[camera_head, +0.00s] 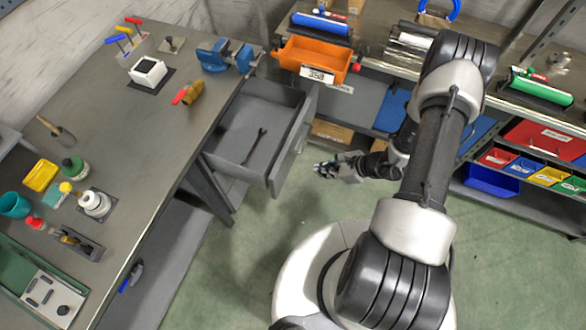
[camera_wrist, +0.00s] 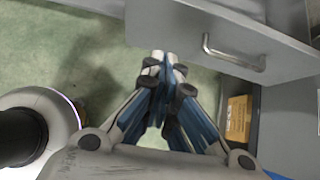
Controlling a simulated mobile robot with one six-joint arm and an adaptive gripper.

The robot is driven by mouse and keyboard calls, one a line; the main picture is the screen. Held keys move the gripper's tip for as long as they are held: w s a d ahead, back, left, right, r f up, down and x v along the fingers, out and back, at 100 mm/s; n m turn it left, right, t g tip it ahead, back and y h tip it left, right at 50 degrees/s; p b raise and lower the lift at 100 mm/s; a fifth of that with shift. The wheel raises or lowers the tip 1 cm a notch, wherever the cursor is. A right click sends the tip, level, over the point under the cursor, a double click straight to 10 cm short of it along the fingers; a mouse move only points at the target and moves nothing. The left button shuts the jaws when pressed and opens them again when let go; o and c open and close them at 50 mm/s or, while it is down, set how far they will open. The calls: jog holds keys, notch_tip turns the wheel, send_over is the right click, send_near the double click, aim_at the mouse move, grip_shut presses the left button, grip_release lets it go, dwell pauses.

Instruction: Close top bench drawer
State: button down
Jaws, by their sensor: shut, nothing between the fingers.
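The top bench drawer (camera_head: 235,150) is grey and stands pulled out from under the workbench, with a wrench (camera_head: 255,146) lying inside. Its front panel (camera_head: 288,150) faces my arm. In the wrist view the drawer front (camera_wrist: 205,35) and its metal handle (camera_wrist: 232,56) show at the upper right. My gripper (camera_head: 322,169) is to the right of the drawer front and apart from it in the head view. In the wrist view my gripper (camera_wrist: 160,58) is shut and empty, with its tips just left of the handle. Whether the tips touch the front is unclear.
An orange bin (camera_head: 312,60) stands at the back. A shelf with small coloured bins (camera_head: 525,165) is at the right. Green floor is clear below the drawer.

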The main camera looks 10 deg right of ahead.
notch_tip(320, 180, down, 2)
jog(key=b, duration=0.2)
send_near(283, 173)
notch_tip(283, 173, down, 3)
jog(key=s, duration=0.1)
jog(key=w+a+b, duration=0.1)
jog(key=w+a, duration=0.1)
jog(key=shift+w+a+r+m, duration=0.1)
jog(key=shift+w+a+m, duration=0.2)
jog(key=shift+a+m, duration=0.1)
